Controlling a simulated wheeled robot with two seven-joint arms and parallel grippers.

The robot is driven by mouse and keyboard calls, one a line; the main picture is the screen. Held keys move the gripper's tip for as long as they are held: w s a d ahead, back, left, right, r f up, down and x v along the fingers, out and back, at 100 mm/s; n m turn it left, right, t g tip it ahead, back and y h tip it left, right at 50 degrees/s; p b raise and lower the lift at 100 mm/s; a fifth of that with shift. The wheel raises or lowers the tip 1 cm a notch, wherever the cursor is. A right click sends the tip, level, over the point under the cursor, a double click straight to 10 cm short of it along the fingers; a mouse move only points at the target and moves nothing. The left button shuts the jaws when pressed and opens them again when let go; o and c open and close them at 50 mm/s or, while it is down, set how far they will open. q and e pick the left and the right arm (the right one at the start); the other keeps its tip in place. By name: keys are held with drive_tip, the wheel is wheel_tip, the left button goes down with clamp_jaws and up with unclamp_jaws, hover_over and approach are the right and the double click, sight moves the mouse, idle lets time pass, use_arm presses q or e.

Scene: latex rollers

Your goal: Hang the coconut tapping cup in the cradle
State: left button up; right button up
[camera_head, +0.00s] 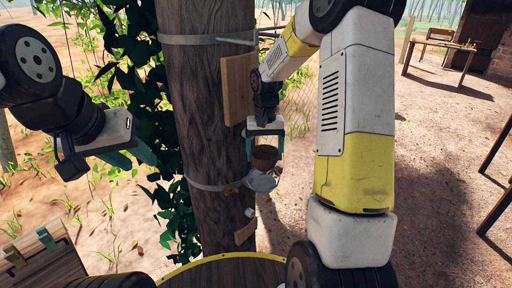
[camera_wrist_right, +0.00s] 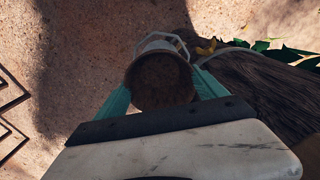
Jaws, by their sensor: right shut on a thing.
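The brown coconut tapping cup (camera_head: 264,158) is between the teal fingers of my right gripper (camera_head: 265,150), which is shut on it beside the tree trunk. In the right wrist view the cup (camera_wrist_right: 160,82) shows its dark round side between the fingertips. The pale grey cradle (camera_head: 261,182) sticks out from the trunk's lower band, just below the cup. In the right wrist view the cradle's wire rim (camera_wrist_right: 158,40) shows past the cup, which hides part of it. I cannot tell whether cup and cradle touch. My left gripper (camera_head: 135,155) is away from the trunk at the left; its finger gap is unclear.
The tree trunk (camera_head: 200,110) stands in the middle, with a metal band (camera_head: 205,40) high up and a wooden board (camera_head: 238,88) beside my right gripper. Leafy vines hang on its left. A wooden box (camera_head: 40,255) is at lower left. Ground right of the trunk is open.

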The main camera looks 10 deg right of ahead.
drive_tip(key=shift+f, duration=3.25)
drive_tip(key=shift+s+f, duration=0.1)
drive_tip(key=shift+f, duration=0.3)
drive_tip(key=shift+s+a+f, duration=0.1)
drive_tip(key=shift+s+a, duration=0.05)
drive_tip(key=o, duration=1.3)
drive_tip(key=shift+d, duration=0.2)
